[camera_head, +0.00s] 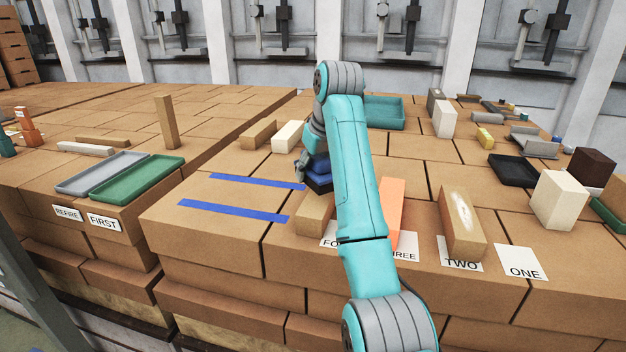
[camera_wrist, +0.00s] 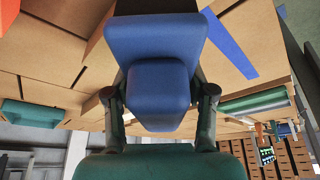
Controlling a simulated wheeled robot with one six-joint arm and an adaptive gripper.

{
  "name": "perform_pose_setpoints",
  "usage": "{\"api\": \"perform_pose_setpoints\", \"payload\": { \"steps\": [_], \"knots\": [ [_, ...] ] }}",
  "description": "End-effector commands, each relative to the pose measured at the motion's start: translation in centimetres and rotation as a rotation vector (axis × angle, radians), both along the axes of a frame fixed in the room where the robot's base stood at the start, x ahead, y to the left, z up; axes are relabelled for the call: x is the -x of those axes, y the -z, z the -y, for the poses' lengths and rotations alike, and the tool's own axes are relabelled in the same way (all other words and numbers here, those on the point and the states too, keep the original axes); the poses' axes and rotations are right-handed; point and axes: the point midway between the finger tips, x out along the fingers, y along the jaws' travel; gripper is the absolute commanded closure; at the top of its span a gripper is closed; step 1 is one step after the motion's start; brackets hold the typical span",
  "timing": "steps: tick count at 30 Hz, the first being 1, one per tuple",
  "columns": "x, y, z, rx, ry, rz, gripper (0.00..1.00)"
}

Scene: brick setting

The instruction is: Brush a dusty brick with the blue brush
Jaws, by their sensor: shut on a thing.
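My gripper (camera_head: 312,160) is shut on the blue brush (camera_head: 318,174) in the head view, left of the arm. In the wrist view the blue brush (camera_wrist: 155,85) fills the middle, with a gripper finger on each side of its narrower block. A dark part shows beneath the brush, low over or touching the brick bench; I cannot tell which. The dusty brick (camera_head: 463,222) is tan with a whitish patch on top and lies by the TWO card (camera_head: 462,266), right of my arm and apart from the brush.
An orange brick (camera_head: 391,215) lies by the THREE card, partly behind my arm. A tan brick (camera_head: 313,213) lies by the FOUR card, just in front of the brush. The ONE card (camera_head: 524,264) is bare. Blue tape strips (camera_head: 235,211) mark clear space on the left.

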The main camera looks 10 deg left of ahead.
Motion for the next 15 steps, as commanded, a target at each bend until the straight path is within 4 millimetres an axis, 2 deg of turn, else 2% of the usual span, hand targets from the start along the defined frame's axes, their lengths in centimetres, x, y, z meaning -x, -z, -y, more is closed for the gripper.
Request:
{"api": "perform_pose_setpoints", "payload": {
  "steps": [9, 15],
  "knots": [
    [-0.3, -2.8, -0.2, 0.000, 0.004, 0.001, 0.73],
    [-0.3, -3.1, -0.2, 0.000, 0.003, -0.001, 0.73]
  ]
}}
